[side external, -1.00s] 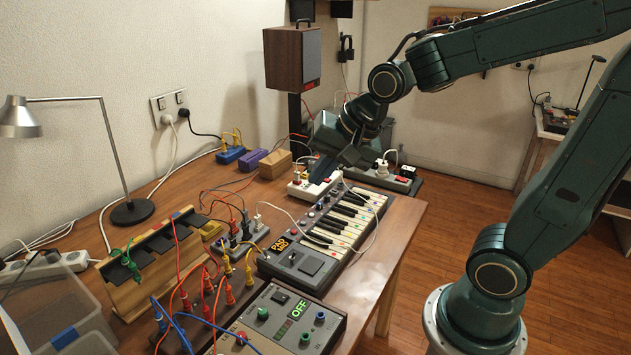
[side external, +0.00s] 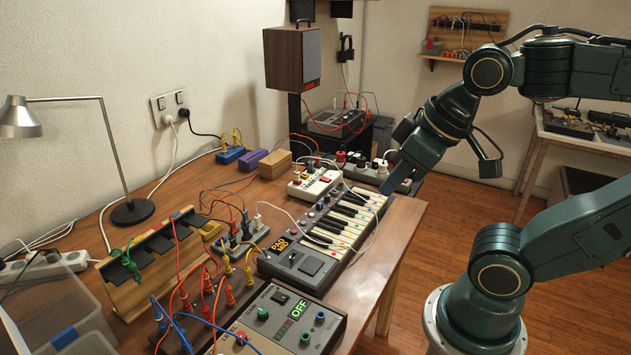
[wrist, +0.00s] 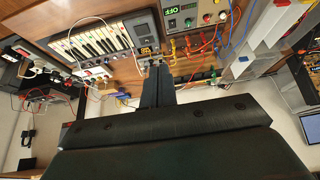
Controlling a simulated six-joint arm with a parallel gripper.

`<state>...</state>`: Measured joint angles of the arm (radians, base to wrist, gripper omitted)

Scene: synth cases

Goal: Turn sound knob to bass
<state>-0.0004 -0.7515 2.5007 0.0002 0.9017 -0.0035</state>
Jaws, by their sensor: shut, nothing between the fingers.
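The keyboard (side external: 346,222) lies on the wooden table, with cream keys and a dark panel at its near end. Its small orange display (side external: 280,245) appears to read "PAD" above "MID". The sound knob cannot be made out clearly. My gripper (side external: 391,187) is at the table's right side, near the keyboard's far end, apart from the panel. In the wrist view my gripper (wrist: 157,72) shows its fingers together and empty. The keyboard (wrist: 90,42) and its display (wrist: 146,50) show beyond the fingers there.
A control box (side external: 300,318) with a green "OFF" display and coloured knobs stands in front of the keyboard. Cables rise from a patch box (side external: 240,240) on the left. A white box (side external: 314,184) stands by the keyboard's far end. A lamp (side external: 128,210) stands at far left.

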